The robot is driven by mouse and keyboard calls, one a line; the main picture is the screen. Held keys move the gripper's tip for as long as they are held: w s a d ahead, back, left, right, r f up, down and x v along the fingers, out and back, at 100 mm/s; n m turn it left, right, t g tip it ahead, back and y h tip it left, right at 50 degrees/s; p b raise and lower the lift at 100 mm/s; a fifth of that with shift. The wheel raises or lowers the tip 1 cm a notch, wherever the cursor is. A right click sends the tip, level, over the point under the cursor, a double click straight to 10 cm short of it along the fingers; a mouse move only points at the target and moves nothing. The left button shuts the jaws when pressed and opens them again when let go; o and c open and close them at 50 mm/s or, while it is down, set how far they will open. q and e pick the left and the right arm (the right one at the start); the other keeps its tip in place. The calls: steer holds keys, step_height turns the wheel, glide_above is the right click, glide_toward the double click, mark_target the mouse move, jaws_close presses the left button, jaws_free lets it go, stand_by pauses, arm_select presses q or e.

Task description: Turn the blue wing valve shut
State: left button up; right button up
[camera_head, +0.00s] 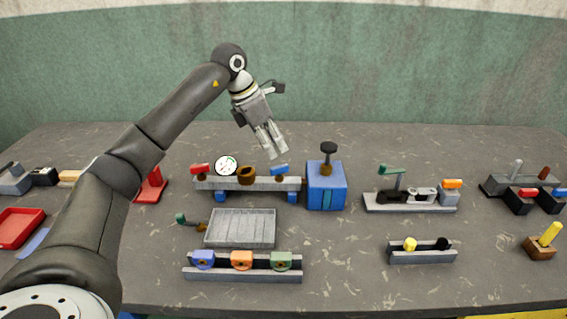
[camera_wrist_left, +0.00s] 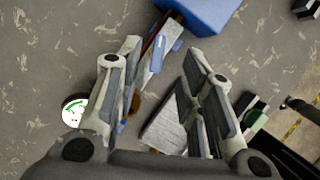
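The blue wing valve (camera_head: 279,170) sits at the right end of a grey rail (camera_head: 225,184) on the table, beside the blue box. My left gripper (camera_head: 273,154) hangs just above and slightly left of the wing, pointing down, with nothing held. My right gripper is in neither view.
A red wing (camera_head: 200,169), a round gauge (camera_head: 226,165) and a brown fitting (camera_head: 246,175) stand on the same rail. A blue box (camera_head: 326,186) with a black knob (camera_head: 328,148) stands close right. A grey tray (camera_head: 240,229) lies in front.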

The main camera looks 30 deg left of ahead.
mark_target(284, 165)
arm_select(q)
steer(key=x, duration=0.7)
steer(key=shift+w+d+f+p, duration=0.1)
steer(key=shift+w+f+p, duration=0.05)
steer(key=shift+f+p, duration=0.25)
steer(key=shift+c, duration=0.4)
jaws_close()
